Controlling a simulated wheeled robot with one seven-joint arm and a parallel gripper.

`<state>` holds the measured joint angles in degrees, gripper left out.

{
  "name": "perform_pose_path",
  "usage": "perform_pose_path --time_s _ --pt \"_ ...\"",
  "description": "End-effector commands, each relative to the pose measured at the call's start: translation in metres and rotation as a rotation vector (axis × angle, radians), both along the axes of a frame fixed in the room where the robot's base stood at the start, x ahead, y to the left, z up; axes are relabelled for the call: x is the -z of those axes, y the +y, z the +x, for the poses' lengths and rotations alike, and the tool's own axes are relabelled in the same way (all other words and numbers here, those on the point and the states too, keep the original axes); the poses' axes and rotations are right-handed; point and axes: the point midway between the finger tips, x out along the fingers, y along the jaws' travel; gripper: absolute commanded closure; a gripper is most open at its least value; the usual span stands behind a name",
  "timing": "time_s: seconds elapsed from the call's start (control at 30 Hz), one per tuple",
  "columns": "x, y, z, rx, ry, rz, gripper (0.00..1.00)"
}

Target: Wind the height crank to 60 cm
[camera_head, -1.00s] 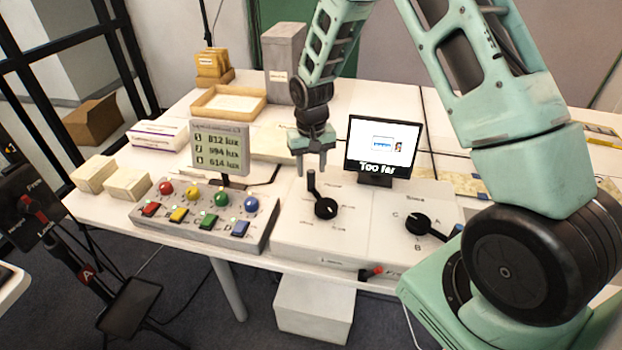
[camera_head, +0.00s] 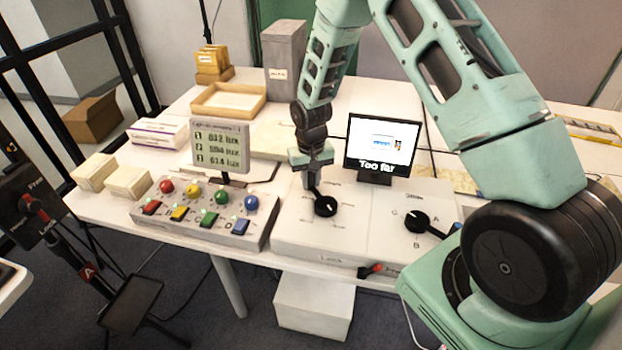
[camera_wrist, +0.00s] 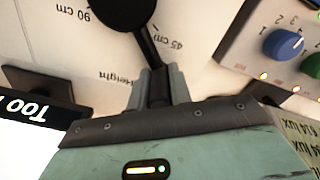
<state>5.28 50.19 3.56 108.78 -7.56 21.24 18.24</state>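The height crank (camera_head: 325,207) is a black round hub with an arm, on the white panel left of the Speed dial. In the wrist view, its hub (camera_wrist: 124,8) is at the top and its arm points down toward my gripper, beside the "45 cm" mark. The "Height" and "90 cm" marks lie to the left; I see no readable 60 cm mark. My gripper (camera_head: 312,184) is down at the crank handle. In the wrist view, my gripper's fingers (camera_wrist: 158,88) sit on both sides of the black handle, close against it. They partly hide the handle's end.
A monitor (camera_head: 383,143) reading "Too far" stands behind the panel. The dial (camera_head: 417,222) with A, B, C marks is to the right. A button box (camera_head: 205,214) and a lux display (camera_head: 220,144) stand to the left. A red-tipped lock lever (camera_head: 370,270) is at the front edge.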

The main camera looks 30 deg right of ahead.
Motion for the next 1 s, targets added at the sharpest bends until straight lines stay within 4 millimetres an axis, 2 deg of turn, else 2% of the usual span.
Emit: perform_pose_path --time_s 0.27,0.47,1.0 --pt "0.000 -0.004 0.000 0.043 0.000 0.000 1.00" --pt "0.000 -0.014 -0.002 0.155 0.000 -0.001 1.00" --pt "-0.001 -0.052 -0.022 0.653 0.000 -0.003 1.00"
